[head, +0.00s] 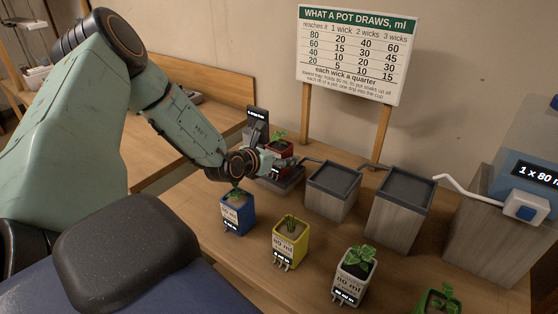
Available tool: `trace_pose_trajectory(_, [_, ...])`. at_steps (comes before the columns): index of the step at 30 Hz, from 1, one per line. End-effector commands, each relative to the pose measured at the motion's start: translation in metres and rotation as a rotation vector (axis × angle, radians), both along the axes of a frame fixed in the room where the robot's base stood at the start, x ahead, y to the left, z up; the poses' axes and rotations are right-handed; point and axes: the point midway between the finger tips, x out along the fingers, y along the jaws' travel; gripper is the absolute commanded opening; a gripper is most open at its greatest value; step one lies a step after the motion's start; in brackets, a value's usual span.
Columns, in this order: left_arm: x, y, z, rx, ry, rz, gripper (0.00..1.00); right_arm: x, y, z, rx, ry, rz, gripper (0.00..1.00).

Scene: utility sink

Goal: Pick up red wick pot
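The red wick pot (284,148) holds a small green plant and stands at the back of the bench, on or just behind a dark scale-like stand (289,180). My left arm reaches in from the left. My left gripper (276,164) is at the front left of the red pot and hides its lower part. The fingers are small and dark against the stand, so I cannot tell whether they are open, shut or touching the pot. My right gripper is out of view.
A blue pot (238,216), yellow pot (290,243), white pot (354,278) and green pot (436,304) line the front. Grey-topped blocks (332,192) (398,216) with tubes stand to the right, near a tank (526,150). A sign (352,55) stands behind.

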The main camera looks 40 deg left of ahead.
Motion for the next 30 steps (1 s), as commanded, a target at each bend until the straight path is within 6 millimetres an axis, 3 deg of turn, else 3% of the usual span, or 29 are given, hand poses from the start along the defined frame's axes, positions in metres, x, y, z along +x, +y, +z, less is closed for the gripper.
trace_pose_trajectory(24, [-0.0002,0.0001,0.0004,0.000,-0.001,0.000,0.12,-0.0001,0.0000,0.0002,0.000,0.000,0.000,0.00])
trace_pose_trajectory(30, [-0.0001,0.0000,0.0021,0.000,-0.001,0.000,0.10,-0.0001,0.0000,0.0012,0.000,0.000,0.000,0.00])
